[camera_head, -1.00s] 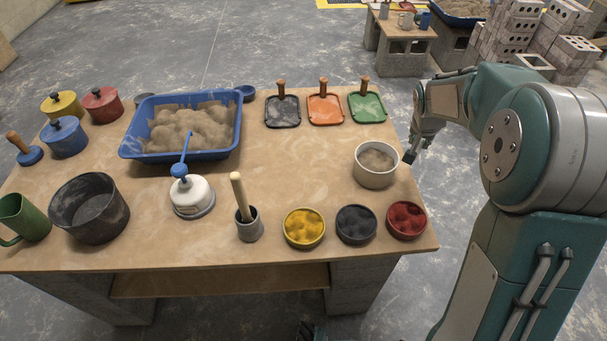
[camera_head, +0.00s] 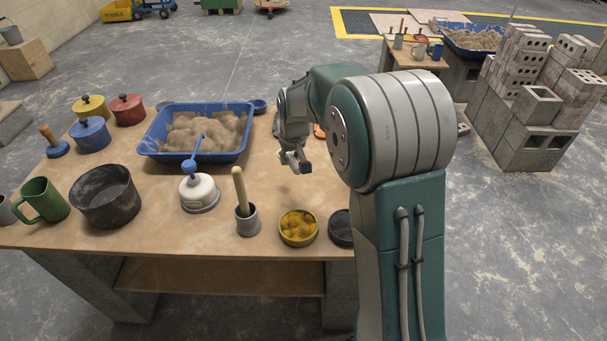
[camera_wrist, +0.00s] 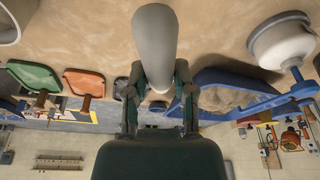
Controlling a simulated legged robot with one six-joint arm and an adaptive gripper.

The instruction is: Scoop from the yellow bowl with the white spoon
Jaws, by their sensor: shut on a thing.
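The yellow bowl (camera_head: 298,240) stands near the table's front edge with lumpy yellow stuff in it. My gripper (camera_head: 293,161) is above the table, behind the yellow bowl in the head view and higher than it. In the wrist view my gripper (camera_wrist: 156,88) is shut on a pale, rounded, long thing, which looks like the white spoon (camera_wrist: 155,40). It sticks out past the fingertips. In the head view the spoon cannot be made out clearly. The yellow bowl does not show clearly in the wrist view.
A dark bowl (camera_head: 341,230) stands right of the yellow bowl, partly behind my arm. Left of it are a grey cup (camera_head: 247,222) with a wooden handle and a white pump pot (camera_head: 199,195). A blue sand tub (camera_head: 198,155) stands behind. Bare tabletop lies below my gripper.

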